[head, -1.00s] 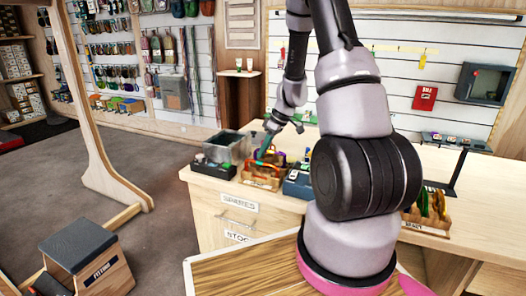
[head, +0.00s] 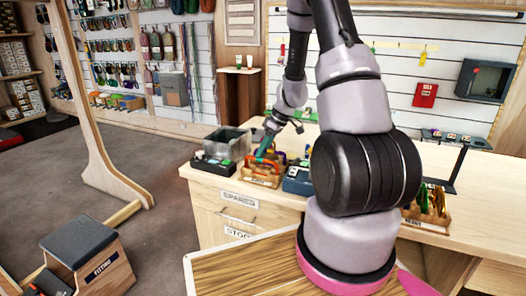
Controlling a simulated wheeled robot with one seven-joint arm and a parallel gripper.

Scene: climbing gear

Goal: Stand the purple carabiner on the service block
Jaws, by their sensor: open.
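My gripper (head: 263,151), with teal fingertips, is at the left end of the bench. It is open and points down just above a small wooden block (head: 257,181) that carries orange pieces. I cannot tell whether the fingertips touch anything there. Small coloured items stand behind and to the right of the fingertips, too small to name. I cannot make out the purple carabiner for certain among them. No block can be read as the service block at this size.
A grey open bin (head: 228,143) and a black tray (head: 213,166) stand left of the gripper. A blue box (head: 298,182) stands to its right. A wooden rack (head: 428,218) with coloured gear is farther right. My arm hides the bench's middle.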

